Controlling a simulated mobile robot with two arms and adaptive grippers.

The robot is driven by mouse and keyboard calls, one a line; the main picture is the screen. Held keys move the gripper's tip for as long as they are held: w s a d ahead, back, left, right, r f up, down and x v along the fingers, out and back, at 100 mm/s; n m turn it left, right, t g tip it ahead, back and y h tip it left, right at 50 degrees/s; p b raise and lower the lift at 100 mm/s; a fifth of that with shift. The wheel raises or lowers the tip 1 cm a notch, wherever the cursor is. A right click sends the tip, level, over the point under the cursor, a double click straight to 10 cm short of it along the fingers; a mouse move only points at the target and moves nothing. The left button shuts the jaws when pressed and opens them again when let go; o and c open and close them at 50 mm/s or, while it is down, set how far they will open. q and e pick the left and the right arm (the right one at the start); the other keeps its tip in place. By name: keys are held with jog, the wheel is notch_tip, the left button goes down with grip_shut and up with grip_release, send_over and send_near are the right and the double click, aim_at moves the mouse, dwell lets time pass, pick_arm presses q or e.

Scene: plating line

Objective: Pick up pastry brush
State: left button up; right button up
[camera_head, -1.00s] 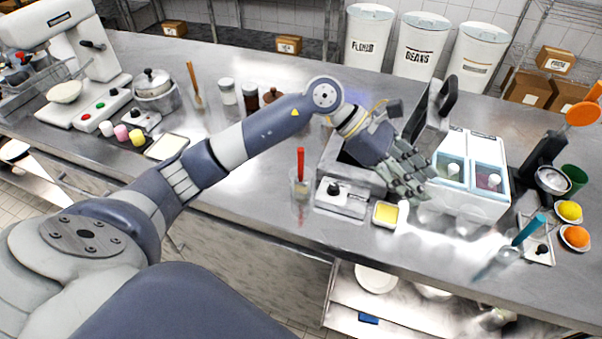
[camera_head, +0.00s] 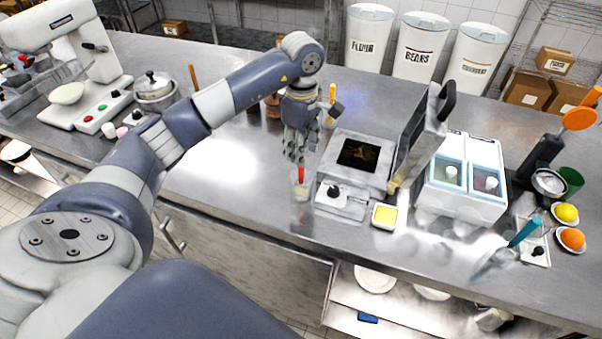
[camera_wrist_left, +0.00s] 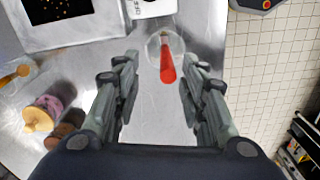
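The pastry brush (camera_head: 301,173) has a red handle and stands in a small clear cup (camera_head: 300,189) in front of the waffle-maker-like appliance. In the left wrist view the red brush handle (camera_wrist_left: 167,68) points toward the camera, with the clear cup (camera_wrist_left: 152,47) around its base. My left gripper (camera_head: 295,155) hangs pointing down just above the brush. In the left wrist view its fingers (camera_wrist_left: 158,95) are spread wide, with the handle ahead between their tips and not touched. My right gripper is not in view.
The appliance (camera_head: 335,201) stands right of the cup with its lid (camera_head: 423,125) raised. Jars (camera_wrist_left: 45,112) stand behind the gripper. The counter left of the cup (camera_head: 230,165) is clear.

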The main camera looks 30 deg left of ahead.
aim_at(301, 183)
pick_arm(q)
jog(key=shift+s+d+f+p, duration=0.1)
jog(key=shift+s+f+p, duration=0.1)
jog(key=shift+f+p, duration=0.25)
jog(key=f, duration=0.1)
jog(key=f+p, duration=0.2)
jog(key=f, duration=0.1)
jog(key=shift+s+d, duration=0.1)
jog(key=shift+s, duration=0.15)
jog(key=shift+f, duration=0.25)
grip_shut()
